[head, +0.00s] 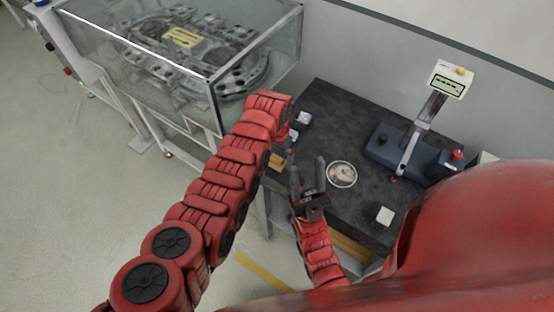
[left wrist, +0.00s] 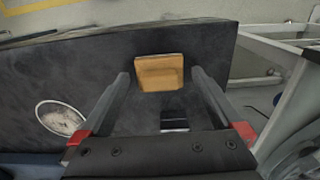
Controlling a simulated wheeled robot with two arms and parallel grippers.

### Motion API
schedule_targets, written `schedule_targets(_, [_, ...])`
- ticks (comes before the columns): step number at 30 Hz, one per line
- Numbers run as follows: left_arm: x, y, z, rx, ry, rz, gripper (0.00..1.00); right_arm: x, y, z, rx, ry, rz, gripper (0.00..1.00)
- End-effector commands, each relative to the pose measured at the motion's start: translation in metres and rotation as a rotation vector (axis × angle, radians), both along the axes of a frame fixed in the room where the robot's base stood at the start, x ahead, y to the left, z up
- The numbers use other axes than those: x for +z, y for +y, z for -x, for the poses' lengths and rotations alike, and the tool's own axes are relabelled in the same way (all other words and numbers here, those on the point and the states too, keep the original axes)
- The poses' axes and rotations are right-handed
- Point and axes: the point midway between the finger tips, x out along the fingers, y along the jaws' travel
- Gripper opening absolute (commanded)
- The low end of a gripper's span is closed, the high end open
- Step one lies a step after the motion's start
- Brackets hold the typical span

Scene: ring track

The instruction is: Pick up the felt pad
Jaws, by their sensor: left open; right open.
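A flat tan square piece (head: 277,162), the likeliest felt pad, lies near the left edge of the dark table. In the left wrist view the tan piece (left wrist: 160,72) shows whole, ahead of and between the fingertips. My left gripper (head: 284,136) is above that edge, largely hidden by its own arm in the head view. In the left wrist view my left gripper (left wrist: 159,76) is open, with nothing held. My right gripper (head: 307,164) is open and empty over the table, right of the tan piece.
A round pale disc (head: 341,174) and a white square (head: 385,216) lie on the dark table (head: 345,120). Small black-and-white blocks (head: 304,117) sit near the left edge. A blue-based device (head: 395,150) stands at right. A glass-walled case (head: 150,60) stands at left.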

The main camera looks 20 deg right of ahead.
Motion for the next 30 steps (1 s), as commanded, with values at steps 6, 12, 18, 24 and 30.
schedule_targets(6, [-0.0005,-0.0001,0.0002,0.000,0.000,0.000,0.96,-0.0002,0.0000,0.0000,0.000,0.000,0.000,0.50])
schedule_targets(12, [-0.0006,0.0001,0.0003,0.000,0.001,0.000,0.60,-0.0002,0.0000,0.0000,0.000,0.000,0.000,0.50])
schedule_targets(18, [-0.0005,0.0001,0.0003,0.000,0.001,0.000,0.24,-0.0002,0.0000,0.0000,0.000,0.000,0.000,0.50])
schedule_targets(24, [-0.0005,0.0001,0.0003,0.000,0.001,0.000,0.19,-0.0002,0.0000,0.0000,0.000,0.000,0.000,0.50])
schedule_targets(30, [0.0017,0.0001,0.0004,0.000,0.002,-0.001,0.19,-0.0017,0.0000,0.0000,0.000,0.000,0.000,0.50])
